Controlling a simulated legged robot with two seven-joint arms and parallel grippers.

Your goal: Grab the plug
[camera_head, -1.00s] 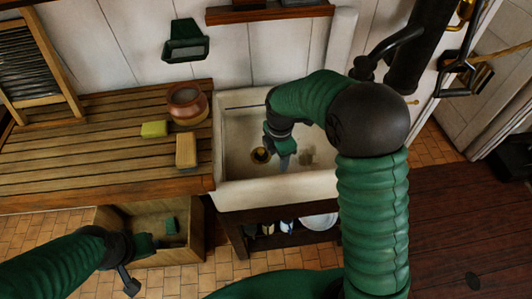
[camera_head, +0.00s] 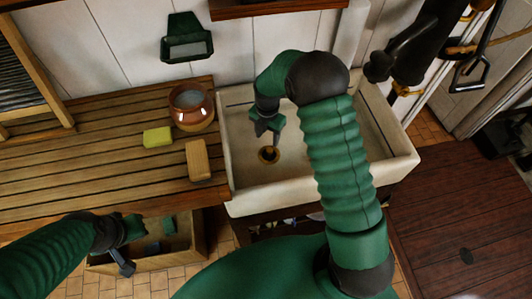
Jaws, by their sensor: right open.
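The sink drain (camera_head: 268,154) is a brass ring with a dark round centre in the floor of the white sink. I cannot tell whether that dark centre is the plug or the open hole. My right gripper (camera_head: 266,134) is inside the sink, pointing down, open and empty, just above and behind the drain. It appears apart from the drain. My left gripper (camera_head: 128,246) is low at the left, over the wooden crate beneath the counter. Its jaws are not clear.
The white sink (camera_head: 397,150) has raised walls around my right gripper. The slatted counter (camera_head: 80,165) holds a brown pot (camera_head: 191,107), a yellow-green sponge (camera_head: 157,137) and a tan block (camera_head: 198,160). A wooden crate (camera_head: 186,257) stands below. Dark pipework is at upper right.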

